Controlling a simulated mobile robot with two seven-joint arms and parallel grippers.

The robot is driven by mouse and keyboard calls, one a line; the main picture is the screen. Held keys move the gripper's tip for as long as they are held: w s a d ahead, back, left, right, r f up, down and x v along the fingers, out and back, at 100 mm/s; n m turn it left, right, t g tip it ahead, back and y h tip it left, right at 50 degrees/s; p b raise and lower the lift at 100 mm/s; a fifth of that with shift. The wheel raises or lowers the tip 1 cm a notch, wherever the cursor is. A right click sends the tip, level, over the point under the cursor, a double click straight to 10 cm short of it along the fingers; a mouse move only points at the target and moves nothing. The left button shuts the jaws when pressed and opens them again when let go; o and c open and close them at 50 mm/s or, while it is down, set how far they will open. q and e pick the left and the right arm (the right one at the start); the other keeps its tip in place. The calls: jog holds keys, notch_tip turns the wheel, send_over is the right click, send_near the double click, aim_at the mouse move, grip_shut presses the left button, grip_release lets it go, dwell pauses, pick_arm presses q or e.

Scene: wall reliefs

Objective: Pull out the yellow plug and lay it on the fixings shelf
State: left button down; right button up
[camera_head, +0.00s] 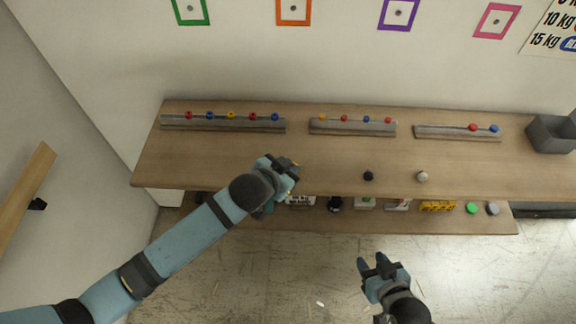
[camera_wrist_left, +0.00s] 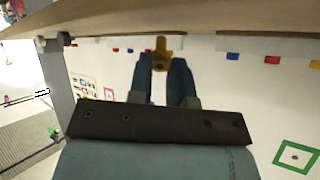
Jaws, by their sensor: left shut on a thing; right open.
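My left gripper (camera_head: 287,165) is shut on a yellow plug (camera_wrist_left: 161,50), which shows between its fingertips in the left wrist view. In the head view the gripper is at the front part of the upper wooden shelf (camera_head: 200,160), and only a small bit of yellow shows at its tip. Whether the plug touches the shelf is unclear. Other yellow plugs sit on the left rail (camera_head: 231,115) and the middle rail (camera_head: 322,118). My right gripper (camera_head: 372,262) is open and empty, in front of the shelves, above the floor.
Rails with red, blue and yellow plugs line the shelf's back. A black knob (camera_head: 368,176) and a pale knob (camera_head: 422,176) stand near its front; a grey bin (camera_head: 550,134) is at right. A lower shelf (camera_head: 440,222) holds several small items. Coloured frames hang above.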

pick_arm(q)
jog(key=shift+f, duration=0.4)
jog(key=c, duration=1)
grip_release()
jog(key=v, duration=1.4)
jog(key=s+a+f+n+y+p, duration=0.1)
jog(key=s+a+f+n, duration=0.1)
jog(key=f, duration=0.3)
jog(key=s+a+f+n+y+p, duration=0.1)
jog(key=s+a+f, duration=0.3)
jog(key=a+f, duration=0.1)
jog(key=s+a+f+n+t+y+p, duration=0.1)
jog(key=s+a+f+n, duration=0.1)
jog(key=s+a+f, duration=0.1)
jog(key=shift+a+f+n, duration=0.15)
jog(key=shift+a+f, duration=0.2)
jog(key=shift+f, duration=0.3)
jog(key=shift+a+f+n, duration=0.15)
jog(key=shift+a+f, duration=0.2)
jog(key=shift+f, duration=0.25)
